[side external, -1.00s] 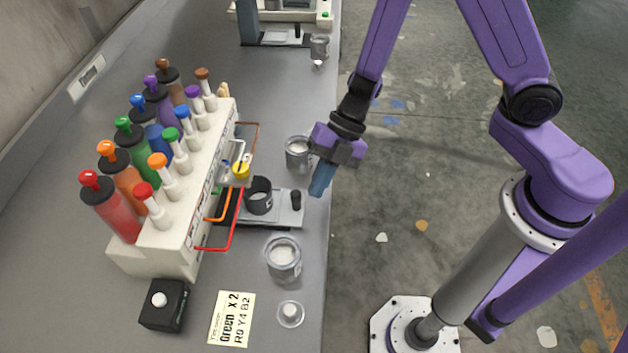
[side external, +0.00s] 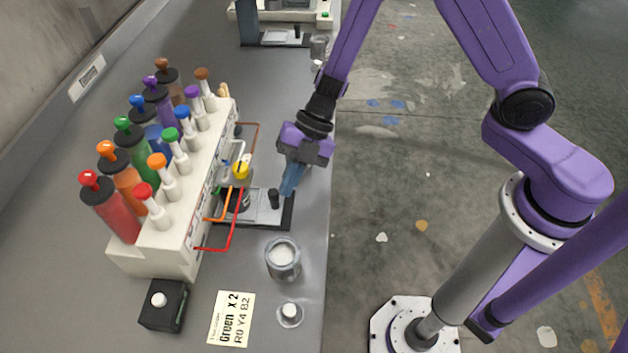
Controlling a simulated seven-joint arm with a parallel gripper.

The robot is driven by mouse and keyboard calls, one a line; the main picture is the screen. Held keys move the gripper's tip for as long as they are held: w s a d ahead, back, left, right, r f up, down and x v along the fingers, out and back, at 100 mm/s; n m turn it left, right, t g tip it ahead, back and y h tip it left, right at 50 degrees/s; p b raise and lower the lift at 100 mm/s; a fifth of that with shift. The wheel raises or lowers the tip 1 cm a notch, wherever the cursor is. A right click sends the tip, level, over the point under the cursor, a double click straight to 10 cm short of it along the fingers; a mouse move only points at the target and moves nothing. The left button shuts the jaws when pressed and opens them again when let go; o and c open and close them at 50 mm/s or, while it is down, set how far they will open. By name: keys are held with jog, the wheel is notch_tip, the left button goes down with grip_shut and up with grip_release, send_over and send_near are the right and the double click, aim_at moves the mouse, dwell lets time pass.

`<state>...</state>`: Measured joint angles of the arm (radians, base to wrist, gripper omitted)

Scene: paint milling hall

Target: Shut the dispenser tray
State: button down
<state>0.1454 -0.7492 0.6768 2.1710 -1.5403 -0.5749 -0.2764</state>
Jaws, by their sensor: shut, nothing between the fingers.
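The dispenser tray (side external: 262,212) is a light grey plate on a dark base at the right side of the white dispenser (side external: 190,215). Its black knob (side external: 274,198) stands upright near its right end. A dark strip of the base (side external: 289,211) shows to the right of the plate. A dark cup (side external: 244,204) on the tray is under the nozzles, partly hidden by the orange and red levers. My gripper (side external: 288,194) is shut and empty, pointing down just right of the knob. I cannot tell whether its fingertips touch the knob.
An open can (side external: 282,259) stands in front of the tray, with a small white-topped piece (side external: 290,311) nearer. A black button box (side external: 163,305) and a label card (side external: 231,319) lie front left. Coloured bottles (side external: 112,205) line the dispenser.

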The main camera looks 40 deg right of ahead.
jog(key=shift+w+a, duration=0.2)
jog(key=shift+w, duration=0.05)
jog(key=shift+d, duration=0.1)
jog(key=s+d, duration=0.1)
jog(key=d, duration=0.1)
jog(key=s+d, duration=0.1)
jog(key=d, duration=0.1)
jog(key=shift+s+r, duration=0.15)
jog(key=shift+r, duration=0.05)
jog(key=w+d+r+m+t+h, duration=0.3)
jog(key=d+r+m+t, duration=0.55)
jog(key=r, duration=0.55)
jog(key=s+d+m+g+h, duration=0.2)
jog(key=s+d+m+g, duration=0.1)
jog(key=s, duration=0.7)
jog(key=s+d+m+g+h, duration=0.2)
jog(key=s+d+m+g, duration=0.2)
jog(key=s, duration=0.7)
jog(key=d, duration=0.2)
jog(key=shift+s+d+r+m, duration=0.2)
jog(key=shift+d+r+m, duration=0.05)
jog(key=shift+d+m, duration=0.1)
